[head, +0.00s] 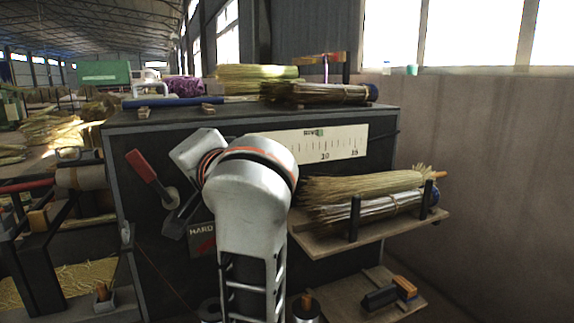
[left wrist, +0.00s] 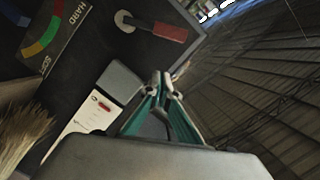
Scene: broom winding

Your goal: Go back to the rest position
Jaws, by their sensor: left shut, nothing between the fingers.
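My left gripper (left wrist: 160,85) shows in the left wrist view with its two teal-sided fingers meeting at the tips and nothing between them. In the head view a silver arm of mine fills the middle, in front of the dark machine panel (head: 144,262). I cannot clearly make out the gripper's fingers there. A lever with a red handle (head: 142,165) is on the panel, left of the arm; it also shows beyond the fingers in the left wrist view (left wrist: 170,33). The fingers look apart from it. My right gripper is not in view.
A hardness dial (left wrist: 55,30) is on the panel, with a white scale (head: 330,143) to its upper right. Bundles of bristles (head: 360,187) lie on a wooden shelf (head: 330,240) at the right. More bundles (head: 255,72) lie on top of the machine.

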